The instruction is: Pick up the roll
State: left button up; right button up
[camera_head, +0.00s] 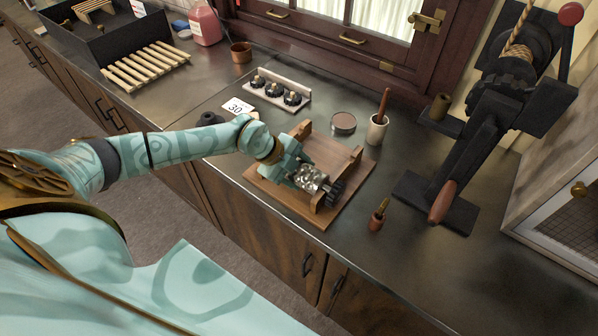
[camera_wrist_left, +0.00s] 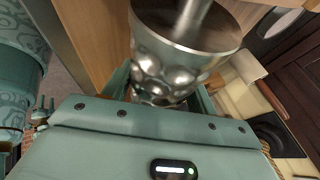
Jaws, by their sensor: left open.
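The roll (camera_head: 312,180) is a shiny metal cylinder with a dimpled surface. It lies over the wooden stand (camera_head: 262,181), near a dark toothed gear (camera_head: 335,191) at its right end. In the left wrist view the roll (camera_wrist_left: 165,65) fills the top middle, with a metal shaft coming out of its flat end. My left gripper (camera_head: 300,174) is open at the roll, and its fingers show on both sides of it in the wrist view. Whether they touch it I cannot tell. My right gripper is not in view.
A white cup (camera_head: 377,131) with a brown handle in it and a round tin (camera_head: 343,122) stand behind the stand. A small brown-handled tool (camera_head: 378,218) is to the right. A big black press (camera_head: 465,130) stands further right. Three dark knobs sit on a rack (camera_head: 276,94) behind.

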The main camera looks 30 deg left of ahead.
pick_arm(q)
grip_shut()
jog(key=shift+w+r, duration=0.1)
jog(key=shift+r, duration=0.05)
jog(key=shift+r, duration=0.1)
